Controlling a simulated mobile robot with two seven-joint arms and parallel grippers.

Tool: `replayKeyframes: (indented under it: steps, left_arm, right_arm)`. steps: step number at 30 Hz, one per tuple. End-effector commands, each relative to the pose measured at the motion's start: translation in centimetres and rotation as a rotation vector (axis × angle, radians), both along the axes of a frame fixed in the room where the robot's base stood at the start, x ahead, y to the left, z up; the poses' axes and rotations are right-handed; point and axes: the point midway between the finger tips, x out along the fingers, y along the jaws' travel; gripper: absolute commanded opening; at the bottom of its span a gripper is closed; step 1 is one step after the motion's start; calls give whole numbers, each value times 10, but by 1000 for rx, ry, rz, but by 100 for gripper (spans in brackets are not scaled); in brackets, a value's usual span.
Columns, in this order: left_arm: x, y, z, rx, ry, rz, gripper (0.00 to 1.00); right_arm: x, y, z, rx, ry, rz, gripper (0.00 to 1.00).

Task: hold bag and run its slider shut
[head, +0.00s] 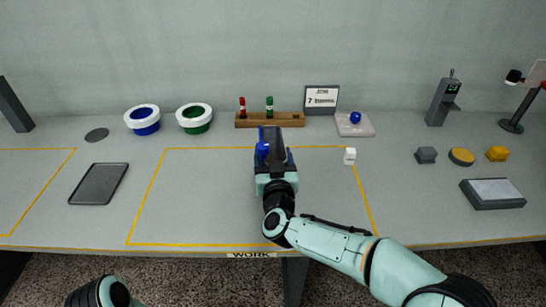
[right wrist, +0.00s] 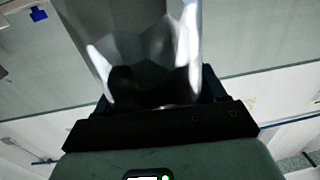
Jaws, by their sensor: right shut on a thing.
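My right gripper (head: 271,142) is over the back middle of the marked work area, and its arm comes in from the lower right. In the right wrist view it is shut on a clear, shiny bag (right wrist: 135,35), which stands up beyond the dark jaws. In the head view the gripper hides most of the bag, and a small blue part (head: 262,150) shows at the gripper's left side; I cannot tell whether it is the slider. How far the bag is closed cannot be seen. Only part of my left arm shows at the bottom left; its gripper is out of view.
A wooden rack (head: 290,121) with a red and a green spindle stands behind. Blue (head: 143,122) and green (head: 195,121) white-rimmed bowls are at back left, beyond a dark tray (head: 98,184). The work area's left half is clear.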

Motion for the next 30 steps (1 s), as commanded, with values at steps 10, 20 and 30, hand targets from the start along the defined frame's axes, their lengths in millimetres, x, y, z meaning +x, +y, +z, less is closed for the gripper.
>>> replayKeyframes:
  steps: [10, 20, 30]
  left_arm:
    - [-4, -1, -4, -2, 14, -2, 43]
    - [-4, -1, -2, -2, 15, -1, 43]
    - [1, -1, 44, -2, -6, -2, 43]
  right_arm:
    - [0, 0, -2, -1, 3, 0, 100]
    - [0, 0, 2, 0, 1, 0, 100]
    - [0, -1, 61, 0, -2, -1, 100]
